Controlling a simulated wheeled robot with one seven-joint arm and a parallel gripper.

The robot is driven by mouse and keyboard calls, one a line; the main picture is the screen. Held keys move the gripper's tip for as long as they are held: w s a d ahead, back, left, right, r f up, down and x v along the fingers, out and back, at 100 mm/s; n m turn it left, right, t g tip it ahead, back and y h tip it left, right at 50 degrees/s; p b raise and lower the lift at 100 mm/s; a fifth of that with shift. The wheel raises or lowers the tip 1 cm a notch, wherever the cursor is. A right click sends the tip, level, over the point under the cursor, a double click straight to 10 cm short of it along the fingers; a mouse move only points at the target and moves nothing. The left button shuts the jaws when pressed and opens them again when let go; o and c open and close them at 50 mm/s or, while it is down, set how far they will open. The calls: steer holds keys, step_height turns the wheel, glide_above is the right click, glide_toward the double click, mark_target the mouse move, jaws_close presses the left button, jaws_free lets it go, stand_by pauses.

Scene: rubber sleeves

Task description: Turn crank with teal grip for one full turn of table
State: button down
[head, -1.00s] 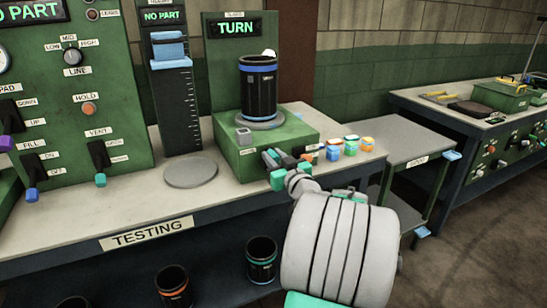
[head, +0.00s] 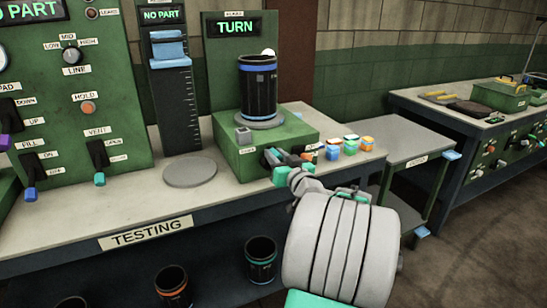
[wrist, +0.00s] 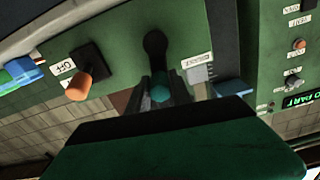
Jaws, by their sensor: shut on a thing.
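The crank (wrist: 155,45) shows in the wrist view as a dark arm on the green box front. Its teal grip (wrist: 161,92) sits between my two fingers. My gripper (wrist: 160,97) is shut on this grip; in the head view my gripper (head: 272,157) is at the box's front right and hides most of the crank. On top of the green box (head: 229,160) is the round grey table (head: 258,124). A black sleeve with blue bands (head: 258,88) stands upright on it. The display (head: 234,27) behind reads TURN.
Several small coloured blocks (head: 350,145) sit on the bench right of the box. An orange-handled switch (wrist: 78,88) is beside the crank. A grey disc (head: 190,172) lies left of the box. Black sleeves (head: 261,262) stand below the bench. A side table (head: 405,140) stands right.

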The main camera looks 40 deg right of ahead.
step_height(320, 180, down, 8)
steer(key=d+m+p, duration=0.1)
steer(key=m+p, duration=0.2)
steer(key=m, duration=0.8)
steer(key=s+d+m+p, duration=0.1)
steer(key=m+p, duration=0.2)
steer(key=m, duration=0.8)
steer(key=shift+d+f, duration=0.15)
steer(key=shift+d, duration=0.25)
steer(key=c, duration=1.2)
jaws_free()
steer(key=shift+w+a, duration=0.1)
steer(key=shift+o, duration=0.2)
